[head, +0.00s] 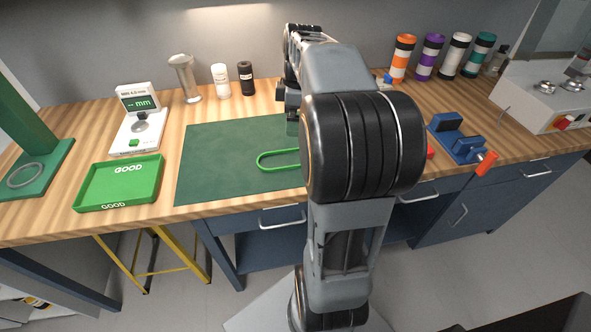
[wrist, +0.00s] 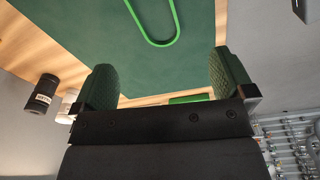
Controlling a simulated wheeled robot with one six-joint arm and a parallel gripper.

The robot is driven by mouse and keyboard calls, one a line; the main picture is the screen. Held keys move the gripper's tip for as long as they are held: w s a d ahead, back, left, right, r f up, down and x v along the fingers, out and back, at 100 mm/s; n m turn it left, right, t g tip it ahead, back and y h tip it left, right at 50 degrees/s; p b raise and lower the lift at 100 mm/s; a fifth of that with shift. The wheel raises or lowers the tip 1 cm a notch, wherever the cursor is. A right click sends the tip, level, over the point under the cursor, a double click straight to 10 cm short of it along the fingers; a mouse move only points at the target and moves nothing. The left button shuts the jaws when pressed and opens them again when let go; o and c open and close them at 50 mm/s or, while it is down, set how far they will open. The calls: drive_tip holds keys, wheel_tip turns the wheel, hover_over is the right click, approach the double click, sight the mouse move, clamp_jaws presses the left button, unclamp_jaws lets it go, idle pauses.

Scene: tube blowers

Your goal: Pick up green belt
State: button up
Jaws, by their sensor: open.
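The green belt (head: 277,153) is a thin bright green loop lying flat on the dark green mat (head: 215,146). In the head view its left end shows and my arm hides its right part. In the wrist view one rounded end of the belt (wrist: 161,43) shows at the top, ahead of the fingertips and apart from them. My gripper (wrist: 164,80) is open and empty, its two green padded fingers spread wide above the mat. In the head view my arm mostly hides the gripper.
A green GOOD tray (head: 78,199) and a digital gauge (head: 137,120) stand left of the mat. A white bottle (head: 220,80) and black bottle (head: 246,78) stand behind it. A blue vise (head: 457,140) is at right. Coloured bottles line the back right.

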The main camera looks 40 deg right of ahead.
drive_tip(key=d+f+n+b, duration=0.1)
drive_tip(key=d+f+n, duration=0.1)
drive_tip(key=d+f, duration=0.2)
hover_over(296, 159)
drive_tip(key=f, duration=0.4)
drive_tip(key=s+f, duration=0.1)
drive_tip(key=shift+d+f+b, duration=0.35)
drive_tip(key=shift+f+b, duration=0.05)
drive_tip(key=shift+w+a+f, duration=0.15)
drive_tip(key=shift+w+f, duration=0.05)
drive_tip(key=shift+f, duration=1.35)
drive_tip(key=shift+w+a+f, duration=0.1)
drive_tip(key=shift+w+f, duration=0.05)
drive_tip(key=shift+f, duration=1.35)
drive_tip(key=shift+c, duration=0.5)
drive_tip(key=c, duration=0.7)
drive_tip(key=shift+r, duration=0.15)
